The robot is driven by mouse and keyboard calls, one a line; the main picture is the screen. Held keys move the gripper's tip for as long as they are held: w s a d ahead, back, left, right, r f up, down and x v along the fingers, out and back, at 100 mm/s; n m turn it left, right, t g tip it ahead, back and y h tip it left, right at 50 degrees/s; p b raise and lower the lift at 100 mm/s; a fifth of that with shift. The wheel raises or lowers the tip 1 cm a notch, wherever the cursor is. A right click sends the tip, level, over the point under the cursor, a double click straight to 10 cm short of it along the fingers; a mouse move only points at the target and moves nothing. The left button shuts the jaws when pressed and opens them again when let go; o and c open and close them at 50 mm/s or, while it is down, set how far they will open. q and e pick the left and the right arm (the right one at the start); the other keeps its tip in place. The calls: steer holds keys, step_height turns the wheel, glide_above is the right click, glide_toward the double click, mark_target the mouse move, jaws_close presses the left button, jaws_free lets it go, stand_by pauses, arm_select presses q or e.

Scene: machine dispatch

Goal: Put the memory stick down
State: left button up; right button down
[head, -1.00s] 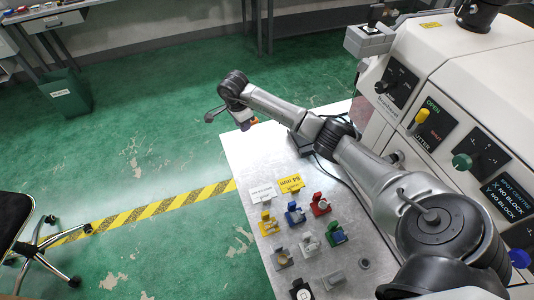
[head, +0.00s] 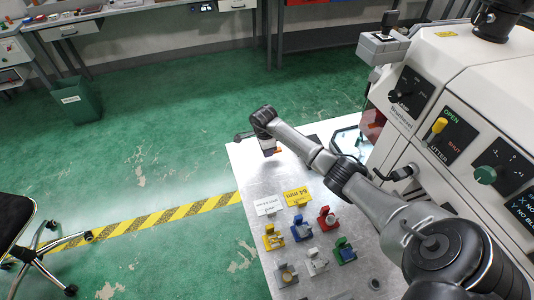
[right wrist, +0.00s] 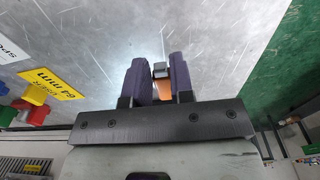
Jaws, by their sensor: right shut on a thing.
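The memory stick (right wrist: 162,88) is a small orange piece with a grey end, and it sits between the dark fingers of my right gripper (right wrist: 160,82) in the right wrist view. In the head view my right gripper (head: 270,152) is over the far left part of the metal bench (head: 253,178), with a bit of orange showing at its tip. The fingers are shut on the stick. I cannot tell whether the stick touches the bench top. My left gripper is in neither view.
Several coloured holders, including a red one (head: 327,218) and a yellow one (head: 273,238), stand nearer on the bench. A white machine (head: 440,75) is at the right. Bench around the gripper is clear.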

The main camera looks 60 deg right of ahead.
steer(key=shift+f, duration=0.7)
steer(key=shift+a+f, duration=0.1)
steer(key=shift+f, duration=0.05)
steer(key=shift+f+b, duration=0.45)
steer(key=shift+f, duration=0.05)
steer(key=c, duration=1)
jaws_free()
